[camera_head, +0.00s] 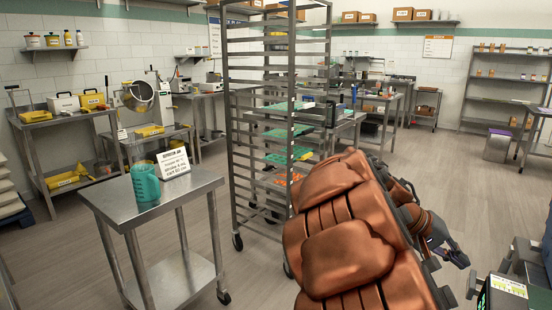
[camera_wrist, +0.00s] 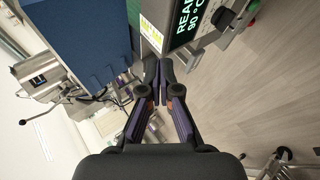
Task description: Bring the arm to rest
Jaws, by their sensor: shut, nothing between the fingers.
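My arm with its copper-brown padded cover fills the lower right middle of the head view. My gripper (camera_head: 458,256) is at its far end, pointing right and down, partly hidden behind the arm. In the wrist view the fingers of my gripper (camera_wrist: 158,72) meet at their tips and hold nothing. A machine with a lit display (camera_wrist: 187,25) and a blue panel (camera_wrist: 80,40) is beyond the fingertips. I cannot tell how far it is from them, but I see no contact.
A steel cart (camera_head: 180,189) holds a green jug (camera_head: 146,183) and a sign (camera_head: 173,163). A tall rack (camera_head: 230,120) with green and orange trays stands left of my arm. A machine with a screen (camera_head: 503,291) is at lower right. Open floor (camera_head: 440,175) lies beyond my gripper.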

